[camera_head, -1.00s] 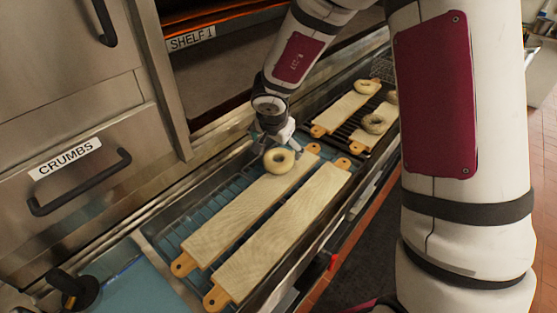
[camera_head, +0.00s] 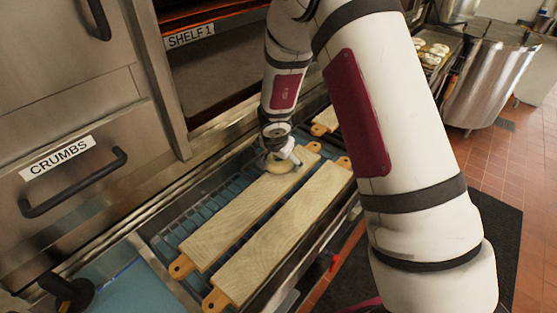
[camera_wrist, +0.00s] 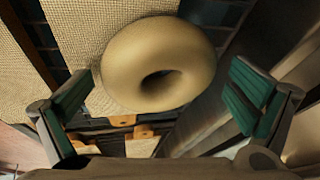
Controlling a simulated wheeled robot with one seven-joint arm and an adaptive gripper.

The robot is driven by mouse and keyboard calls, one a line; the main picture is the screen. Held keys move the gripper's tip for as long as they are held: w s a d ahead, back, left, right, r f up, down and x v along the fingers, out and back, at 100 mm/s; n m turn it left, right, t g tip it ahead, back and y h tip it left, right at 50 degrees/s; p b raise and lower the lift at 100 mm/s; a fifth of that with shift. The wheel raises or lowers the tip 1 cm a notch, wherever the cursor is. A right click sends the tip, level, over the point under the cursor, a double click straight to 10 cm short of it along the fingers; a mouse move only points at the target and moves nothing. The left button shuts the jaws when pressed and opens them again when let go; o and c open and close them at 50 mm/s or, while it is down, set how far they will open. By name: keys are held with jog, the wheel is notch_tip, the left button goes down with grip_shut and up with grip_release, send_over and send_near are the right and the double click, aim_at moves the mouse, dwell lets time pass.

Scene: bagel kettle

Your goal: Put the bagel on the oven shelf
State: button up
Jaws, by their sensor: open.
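A pale bagel (camera_head: 279,165) lies on the far end of the left of two long cloth-covered boards (camera_head: 236,215). My gripper (camera_head: 277,152) is over it and hides part of it in the head view. The oven shelf opening (camera_head: 225,75), labelled "SHELF 1", is behind the boards, dark inside with an orange glow at the top.
A second bare board (camera_head: 285,225) lies alongside on the rack. Another board end (camera_head: 325,121) shows behind my arm. A "CRUMBS" drawer (camera_head: 75,170) with a black handle is at left. A metal kettle (camera_head: 490,75) and a bagel tray (camera_head: 430,52) stand at the far right.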

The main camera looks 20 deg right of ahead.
jog(key=shift+c, duration=0.6)
jog(key=c, duration=1.1)
jog(key=shift+r, duration=0.1)
jog(key=shift+r, duration=1.25)
jog(key=s+b, duration=0.1)
jog(key=s, duration=0.3)
jog(key=s+r+b, duration=0.1)
jog(key=s, duration=0.4)
jog(key=s+d+r+b, duration=0.1)
jog(key=s, duration=0.4)
jog(key=shift+r, duration=0.1)
jog(key=shift+s+r+p, duration=0.1)
jog(key=shift+s+p, duration=0.7)
jog(key=shift+s, duration=0.2)
